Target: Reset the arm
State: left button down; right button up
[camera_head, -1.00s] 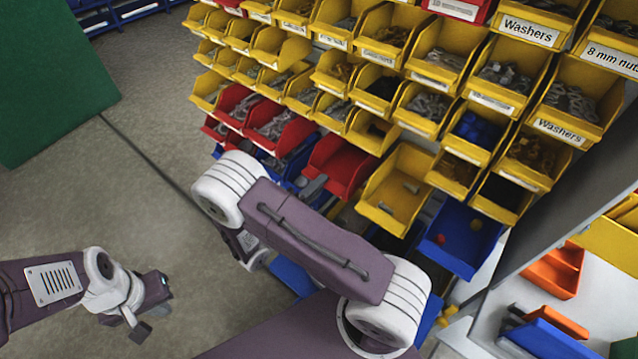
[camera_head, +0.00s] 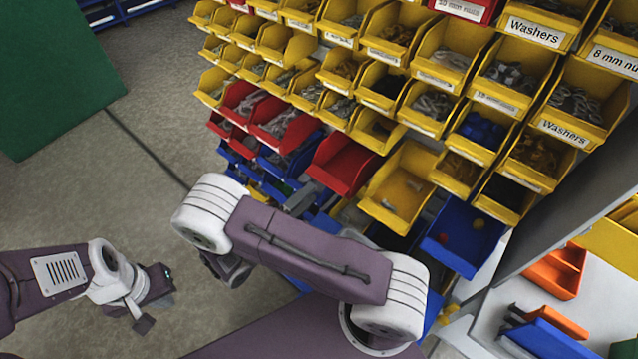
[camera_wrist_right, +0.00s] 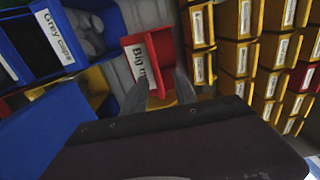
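My right arm (camera_head: 310,255) stretches across the middle of the head view, in front of the parts bins. Its gripper (camera_head: 303,197) shows only partly there, as grey fingers just left of a red bin (camera_head: 345,163), with the arm hiding the rest. A red bin with a partly hidden label (camera_wrist_right: 150,60) lies beyond the fingertips. My left gripper (camera_head: 150,308) hangs over bare floor at the lower left, with no object seen in it. Its finger gap is unclear.
A rack of yellow bins (camera_head: 440,55) fills the upper right, with red and blue bins lower down. A white surface with an orange bin (camera_head: 553,270) is at the right. A green panel (camera_head: 50,75) stands at upper left. Open floor (camera_head: 70,190) lies at left.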

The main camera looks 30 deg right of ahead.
jog(key=v, duration=0.2)
jog(key=shift+s+a, duration=0.15)
jog(key=shift+a, duration=0.15)
